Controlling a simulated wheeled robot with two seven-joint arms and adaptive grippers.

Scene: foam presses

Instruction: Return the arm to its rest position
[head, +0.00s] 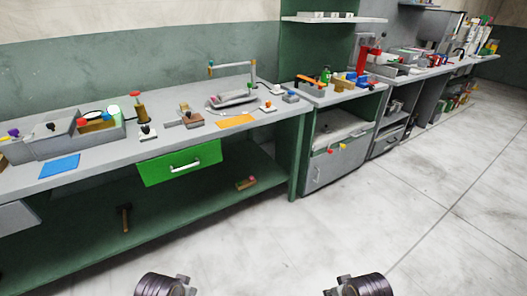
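My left gripper (181,288) shows at the bottom edge, left of the middle. My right gripper (334,288) shows at the bottom edge, right of the middle. Both hang low in front of the bench, over the floor, well apart from each other and from the bench. Only the dark round wrists and a small part of each gripper are in view. The fingers are cut off or too small to make out, so I cannot tell whether they are open or shut. I see nothing held in either.
A long workbench (85,168) with small tools runs along the wall. Its green drawer (181,163) has a pale handle. A hammer (124,218) is on the lower shelf. A grey cabinet (338,165) stands to the right. The concrete floor (400,215) in front is clear.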

